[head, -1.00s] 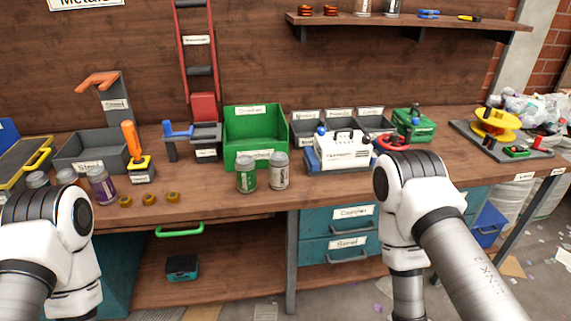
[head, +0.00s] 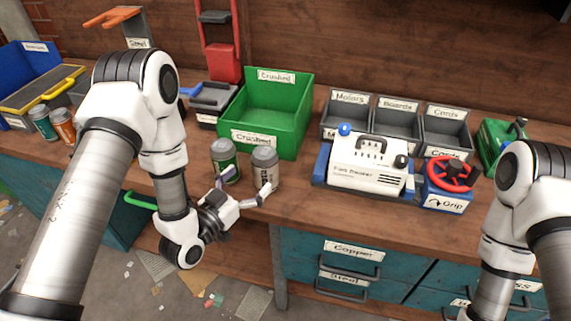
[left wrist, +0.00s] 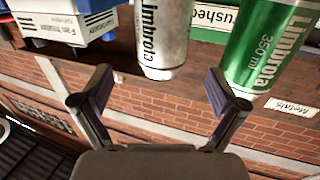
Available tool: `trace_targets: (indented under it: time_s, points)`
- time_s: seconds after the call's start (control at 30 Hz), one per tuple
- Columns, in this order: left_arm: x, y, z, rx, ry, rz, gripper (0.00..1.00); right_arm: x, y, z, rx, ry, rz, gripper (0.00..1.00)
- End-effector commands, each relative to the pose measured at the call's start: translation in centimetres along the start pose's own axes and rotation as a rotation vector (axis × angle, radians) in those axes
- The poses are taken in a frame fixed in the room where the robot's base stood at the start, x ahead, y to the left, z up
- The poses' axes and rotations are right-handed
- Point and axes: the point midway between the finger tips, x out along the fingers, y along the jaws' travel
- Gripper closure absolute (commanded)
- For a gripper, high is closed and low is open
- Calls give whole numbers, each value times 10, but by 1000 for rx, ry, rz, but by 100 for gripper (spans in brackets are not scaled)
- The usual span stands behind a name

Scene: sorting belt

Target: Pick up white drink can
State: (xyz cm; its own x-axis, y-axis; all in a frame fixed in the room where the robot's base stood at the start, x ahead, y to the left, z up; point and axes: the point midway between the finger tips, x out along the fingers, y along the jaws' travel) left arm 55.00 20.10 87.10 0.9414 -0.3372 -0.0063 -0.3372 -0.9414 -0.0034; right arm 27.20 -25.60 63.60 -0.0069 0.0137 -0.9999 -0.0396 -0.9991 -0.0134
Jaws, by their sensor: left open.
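The white drink can (head: 265,168) stands upright on the workbench in front of the green bin, just right of a green drink can (head: 224,160). My left gripper (head: 245,189) is open and empty at the near side of the cans, low by the bench's front edge. In the left wrist view, the white can (left wrist: 163,40) appears beyond the gap between the open fingers (left wrist: 158,88). The green can (left wrist: 262,45) is beyond the right-hand finger. My right arm shows at the right edge; its gripper is out of view.
The green Crushed bin (head: 306,118) stands behind the cans. A white machine (head: 368,165) is to their right, with a red-wheeled Grip device (head: 448,183) beside it. More cans (head: 43,122) stand at left. The bench between white can and machine is clear.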

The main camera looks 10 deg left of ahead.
Motion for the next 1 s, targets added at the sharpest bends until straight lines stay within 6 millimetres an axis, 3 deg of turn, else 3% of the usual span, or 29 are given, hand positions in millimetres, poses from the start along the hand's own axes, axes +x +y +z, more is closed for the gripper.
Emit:
trace_targets:
  time_s: [0.43,0.7,0.87,1.0]
  points:
    - [68,1,4,3,0,2,3,-17,0,0,0,1,0,60]
    - [74,0,6,0,-2,-1,3,-16,0,0,0,1,0,60]
    - [74,0,6,0,-2,-1,48,-16,0,0,0,1,0,60]
    - [74,0,6,0,-2,-1,50,-16,0,0,0,1,0,60]
